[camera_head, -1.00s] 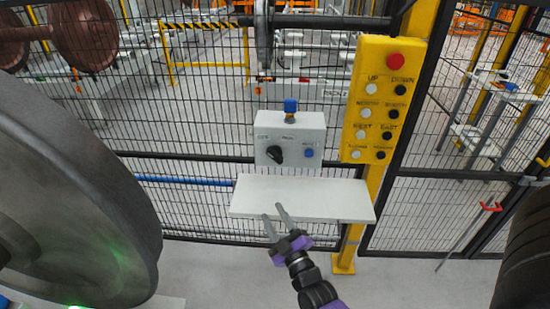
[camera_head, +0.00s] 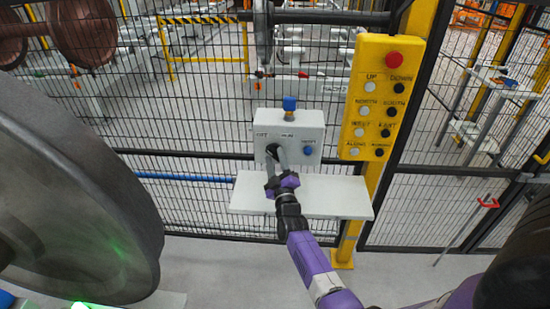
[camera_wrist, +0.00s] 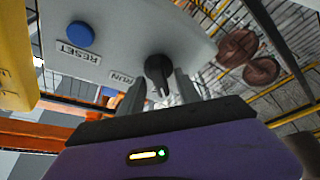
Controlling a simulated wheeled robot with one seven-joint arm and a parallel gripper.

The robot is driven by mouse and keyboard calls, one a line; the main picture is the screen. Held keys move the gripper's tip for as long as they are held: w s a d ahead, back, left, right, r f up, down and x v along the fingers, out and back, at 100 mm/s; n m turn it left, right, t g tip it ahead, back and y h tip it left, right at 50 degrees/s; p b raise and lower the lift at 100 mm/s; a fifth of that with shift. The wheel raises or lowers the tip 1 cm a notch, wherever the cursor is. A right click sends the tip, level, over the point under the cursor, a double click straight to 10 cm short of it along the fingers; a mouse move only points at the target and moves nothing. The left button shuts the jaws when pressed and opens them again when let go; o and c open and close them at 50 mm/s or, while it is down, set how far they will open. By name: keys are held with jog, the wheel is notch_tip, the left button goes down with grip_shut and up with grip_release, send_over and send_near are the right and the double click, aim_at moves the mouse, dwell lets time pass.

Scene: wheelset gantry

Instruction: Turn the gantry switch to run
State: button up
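The grey-white switch box (camera_head: 297,122) hangs on the mesh fence, with OFF and RUN labels above its black rotary knob (camera_head: 272,149). In the wrist view the box face (camera_wrist: 120,30) appears turned, with the black knob (camera_wrist: 158,68) near the RUN label (camera_wrist: 122,78). My gripper (camera_head: 277,153) is at the knob, partly covering it. In the wrist view my gripper (camera_wrist: 158,90) has its two fingers apart, one on each side of the knob. A gap shows beside the knob, and contact cannot be told. Which label the knob points to is unclear.
A blue RESET button (camera_head: 308,150) is right of the knob, and a blue fitting (camera_head: 289,103) tops the box. A white shelf (camera_head: 325,196) juts out below. A yellow button panel (camera_head: 380,100) stands to the right. A large wheel (camera_head: 70,190) fills the left.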

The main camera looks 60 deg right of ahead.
jog(key=shift+w+d, duration=0.2)
jog(key=shift+d, duration=0.05)
jog(key=shift+r, duration=0.1)
grip_shut()
